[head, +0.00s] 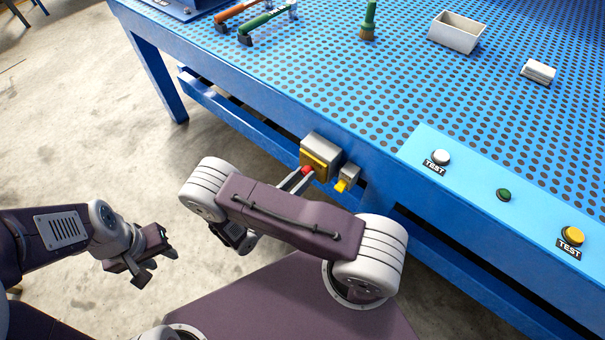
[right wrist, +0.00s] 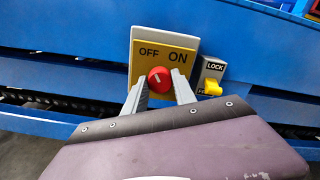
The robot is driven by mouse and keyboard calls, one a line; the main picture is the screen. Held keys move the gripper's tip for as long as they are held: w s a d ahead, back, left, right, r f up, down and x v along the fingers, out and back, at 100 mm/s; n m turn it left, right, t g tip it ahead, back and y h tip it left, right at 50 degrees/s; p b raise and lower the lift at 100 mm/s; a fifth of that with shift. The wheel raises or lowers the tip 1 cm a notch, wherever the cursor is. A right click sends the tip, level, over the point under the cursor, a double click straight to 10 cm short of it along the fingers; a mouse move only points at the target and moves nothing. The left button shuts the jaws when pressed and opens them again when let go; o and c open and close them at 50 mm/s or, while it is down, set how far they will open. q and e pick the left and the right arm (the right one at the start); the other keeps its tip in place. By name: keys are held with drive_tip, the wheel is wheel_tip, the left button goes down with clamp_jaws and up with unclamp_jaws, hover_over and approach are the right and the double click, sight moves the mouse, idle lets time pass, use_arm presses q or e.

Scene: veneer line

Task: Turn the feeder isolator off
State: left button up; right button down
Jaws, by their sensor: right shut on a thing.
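The feeder isolator is a grey box with a yellow plate (right wrist: 146,69) marked OFF and ON, on the blue bench's front; it also shows in the head view (head: 318,150). Its red knob (right wrist: 159,79) has a small white mark that seems to point up and slightly left, on the OFF side. My right gripper (right wrist: 161,90) has its two grey fingers on either side of the knob and is shut on it. In the head view my right gripper (head: 302,177) is partly hidden by my arm. My left gripper (head: 153,264) is open and empty over the floor.
A small lock with a yellow tab (right wrist: 213,88) sits just right of the isolator. The tab is at its lower end, by a partly hidden label. Test buttons (head: 440,157) line the panel at right. Tools and a white bin (head: 456,32) lie on the perforated top.

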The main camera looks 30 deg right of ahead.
drive_tip(key=shift+n, duration=1.1)
drive_tip(key=shift+f+p, duration=0.1)
drive_tip(key=shift+p, duration=0.2)
drive_tip(key=c, duration=1)
unclamp_jaws()
drive_tip(key=v, duration=0.9)
drive_tip(key=shift+a+b, duration=0.1)
drive_tip(key=shift+b, duration=0.2)
